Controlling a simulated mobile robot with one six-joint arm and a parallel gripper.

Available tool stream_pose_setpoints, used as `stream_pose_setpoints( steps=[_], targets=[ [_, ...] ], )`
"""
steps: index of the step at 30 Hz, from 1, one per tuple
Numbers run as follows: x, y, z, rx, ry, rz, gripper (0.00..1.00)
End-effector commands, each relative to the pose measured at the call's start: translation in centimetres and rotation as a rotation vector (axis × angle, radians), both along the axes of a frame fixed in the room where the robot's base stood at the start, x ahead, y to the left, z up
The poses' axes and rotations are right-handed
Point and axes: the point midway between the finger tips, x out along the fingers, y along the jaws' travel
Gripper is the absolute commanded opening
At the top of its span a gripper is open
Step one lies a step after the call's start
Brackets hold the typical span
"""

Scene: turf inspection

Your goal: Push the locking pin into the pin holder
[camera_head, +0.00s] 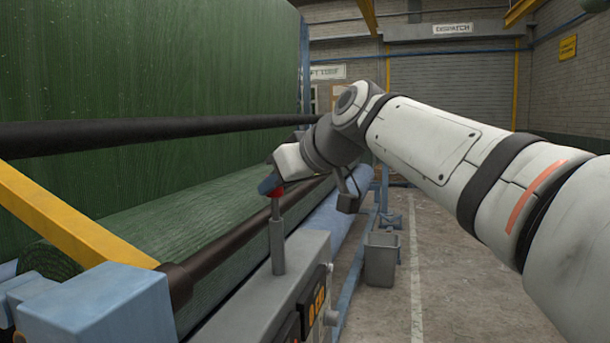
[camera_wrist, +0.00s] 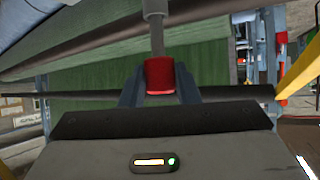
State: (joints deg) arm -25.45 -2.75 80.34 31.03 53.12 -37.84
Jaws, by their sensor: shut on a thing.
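The locking pin has a red head (camera_wrist: 159,76) and a thin grey shaft. My gripper (camera_wrist: 159,92) is shut on the red head, with one blue-grey finger on each side of it in the wrist view. In the head view my gripper (camera_head: 270,184) is above a grey upright post, which looks like the pin holder (camera_head: 277,246). The pin's shaft (camera_head: 275,208) stands nearly upright between the red head and the post's top, with a length of it showing. The holder's end (camera_wrist: 154,7) also shows at the top of the wrist view. The shaft's lower end is hidden.
The post stands on a grey machine housing (camera_head: 300,262) with orange-marked controls. A large green turf roll (camera_head: 150,80) and dark bars (camera_head: 150,134) lie to the left, with a yellow beam (camera_head: 70,220). A grey bin (camera_head: 381,260) stands on the floor, right of the machine.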

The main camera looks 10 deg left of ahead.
Motion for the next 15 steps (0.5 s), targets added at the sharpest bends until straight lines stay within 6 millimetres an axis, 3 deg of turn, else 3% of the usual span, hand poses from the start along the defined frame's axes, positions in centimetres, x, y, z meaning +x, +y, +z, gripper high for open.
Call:
stream_pose_setpoints(
  steps=[15],
  targets=[
    [0.0, 0.0, -1.4, 0.001, -0.001, 0.0, 0.0]
  ],
)
